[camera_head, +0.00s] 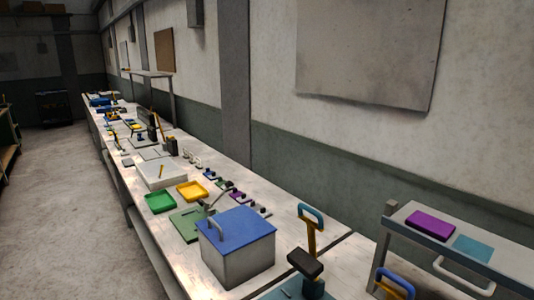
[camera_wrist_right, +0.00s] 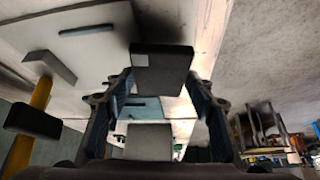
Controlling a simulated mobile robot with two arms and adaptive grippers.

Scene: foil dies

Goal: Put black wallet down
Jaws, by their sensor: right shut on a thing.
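My right gripper (camera_wrist_right: 160,84) shows in the right wrist view, with its two fingers on either side of a dark, flat-faced block. This block is the black wallet (camera_wrist_right: 162,62), and the gripper is shut on it. Neither of my grippers shows in the head view, and I cannot make out the wallet there. My left gripper is in neither view.
A long workbench (camera_head: 152,232) runs along the wall. On it stand a white box with a blue lid (camera_head: 238,222), a green tray (camera_head: 160,202), a yellow tray (camera_head: 192,191) and a small press (camera_head: 305,264). A grey cart (camera_head: 500,248) at right holds a purple block (camera_head: 430,224).

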